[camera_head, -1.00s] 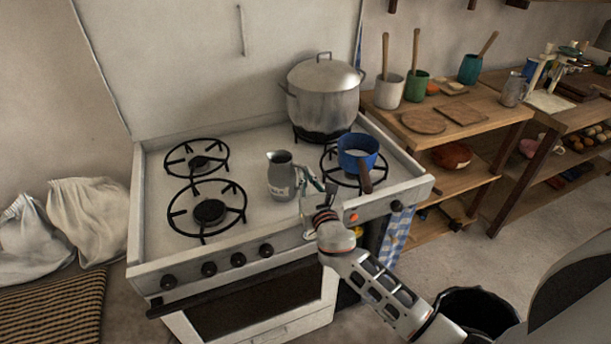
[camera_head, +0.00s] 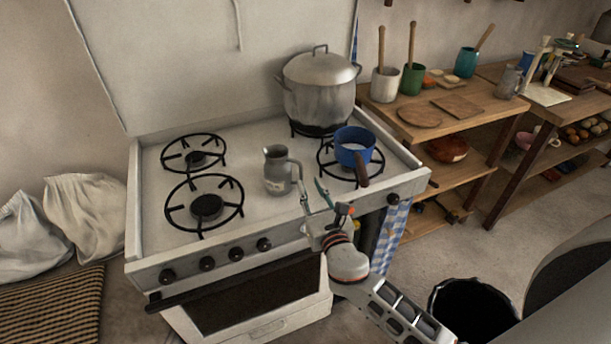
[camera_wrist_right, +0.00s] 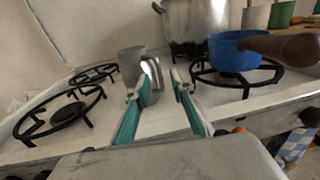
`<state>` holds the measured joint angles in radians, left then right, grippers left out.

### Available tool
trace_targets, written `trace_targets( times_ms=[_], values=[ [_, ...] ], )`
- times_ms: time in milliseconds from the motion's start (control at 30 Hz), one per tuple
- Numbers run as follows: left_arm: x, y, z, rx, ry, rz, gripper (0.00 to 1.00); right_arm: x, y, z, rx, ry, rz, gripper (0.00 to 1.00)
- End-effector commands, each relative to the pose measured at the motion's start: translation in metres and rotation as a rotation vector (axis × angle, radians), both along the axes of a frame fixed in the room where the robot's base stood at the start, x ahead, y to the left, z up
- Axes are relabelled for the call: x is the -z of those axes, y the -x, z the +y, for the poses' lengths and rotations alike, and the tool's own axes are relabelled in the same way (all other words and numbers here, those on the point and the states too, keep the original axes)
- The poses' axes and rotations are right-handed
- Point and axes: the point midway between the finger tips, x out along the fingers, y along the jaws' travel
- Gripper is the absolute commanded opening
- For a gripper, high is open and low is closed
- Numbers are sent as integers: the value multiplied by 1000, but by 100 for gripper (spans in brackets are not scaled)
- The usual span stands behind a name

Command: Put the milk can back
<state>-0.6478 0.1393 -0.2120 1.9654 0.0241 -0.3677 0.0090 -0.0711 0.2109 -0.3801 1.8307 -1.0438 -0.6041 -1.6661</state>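The grey metal milk can (camera_head: 277,172) stands upright on the white stove top, between the left burners and the blue saucepan. Its handle is on its right side. My right gripper (camera_head: 311,190) is just right of the can and in front of it, apart from it, with nothing between its fingers. In the right wrist view the two teal-padded fingers (camera_wrist_right: 161,110) are spread. The can (camera_wrist_right: 133,66) shows beyond the left finger, which hides part of it. My left gripper is not in view.
The blue saucepan (camera_head: 352,146) sits on the front right burner, its brown handle pointing towards the front. A large lidded pot (camera_head: 319,97) stands behind it. Wooden shelves with a green cup (camera_head: 413,79) and boards (camera_head: 457,107) are to the right. A black bin (camera_head: 475,310) stands on the floor.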

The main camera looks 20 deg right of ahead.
Motion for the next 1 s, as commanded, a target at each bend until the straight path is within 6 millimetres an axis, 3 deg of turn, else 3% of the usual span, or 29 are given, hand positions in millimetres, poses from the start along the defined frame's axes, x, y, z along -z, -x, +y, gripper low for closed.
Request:
trace_targets(
  times_ms=[100, 300, 467, 667, 800, 1000],
  values=[
    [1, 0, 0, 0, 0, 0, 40, 1, 20, 2, -1, -1, 1, 24],
    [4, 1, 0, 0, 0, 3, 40, 2, 36, 3, -1, -11, 4, 24],
    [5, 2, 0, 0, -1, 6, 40, 32, 52, 5, -6, -251, 66, 24],
    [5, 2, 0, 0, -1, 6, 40, 106, 101, 14, 63, -955, 222, 24],
    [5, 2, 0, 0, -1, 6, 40, 156, 150, 24, 222, -1570, 316, 24],
    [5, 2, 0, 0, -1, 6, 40, 199, 214, 36, 551, -2347, 335, 24]
  ],
)
